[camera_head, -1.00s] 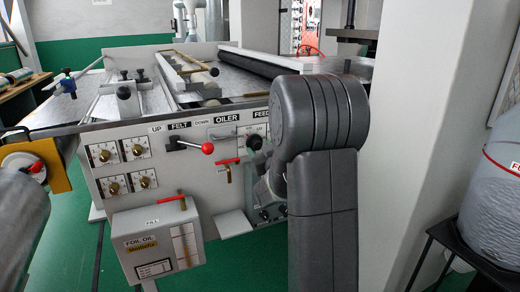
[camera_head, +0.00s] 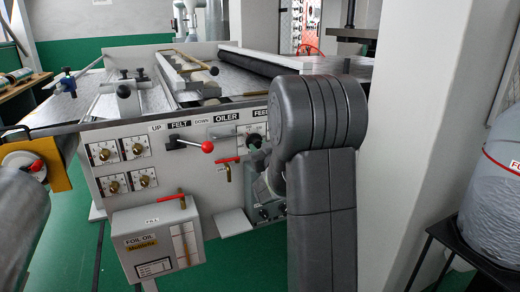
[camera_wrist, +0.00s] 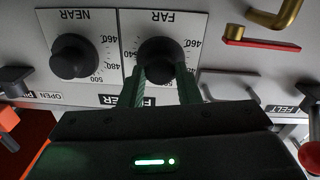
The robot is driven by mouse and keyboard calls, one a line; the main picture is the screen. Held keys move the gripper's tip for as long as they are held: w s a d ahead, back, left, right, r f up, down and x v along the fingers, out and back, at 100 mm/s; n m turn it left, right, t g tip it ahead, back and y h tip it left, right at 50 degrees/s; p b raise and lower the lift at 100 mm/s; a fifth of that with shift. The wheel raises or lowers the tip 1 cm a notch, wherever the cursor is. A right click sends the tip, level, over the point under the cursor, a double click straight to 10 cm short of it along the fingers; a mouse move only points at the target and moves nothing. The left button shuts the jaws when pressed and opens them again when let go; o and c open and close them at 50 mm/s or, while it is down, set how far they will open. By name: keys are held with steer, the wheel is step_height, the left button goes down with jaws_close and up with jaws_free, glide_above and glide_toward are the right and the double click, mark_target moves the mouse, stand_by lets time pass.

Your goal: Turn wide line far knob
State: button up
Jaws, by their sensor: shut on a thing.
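The far knob (camera_wrist: 160,54) is round and black, on a white dial plate marked FAR with numbers, upside down in the wrist view. My gripper (camera_wrist: 161,78) has its two green fingers on either side of this knob and is shut on it. The fingers hide part of the dial's scale and the label beneath. A matching near knob (camera_wrist: 74,57) sits beside it to the left, clear of the fingers. In the head view my arm hides most of this part of the panel; a little of my gripper (camera_head: 263,149) shows.
A red-handled brass valve (camera_wrist: 262,36) is close by at upper right in the wrist view. In the head view, a lever with a red ball (camera_head: 207,146), several dials and the foil oil box (camera_head: 150,245) are to the left.

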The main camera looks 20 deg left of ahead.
steer(key=m, duration=0.2)
steer(key=shift+m+b, duration=0.3)
steer(key=shift+b, duration=0.05)
steer(key=shift+m, duration=1.8)
steer(key=o, duration=1)
steer(key=shift+d, duration=0.1)
steer(key=v, duration=1.3)
steer(key=shift+s+d+r, duration=0.15)
steer(key=shift+s+d, duration=0.05)
steer(key=shift+s, duration=0.05)
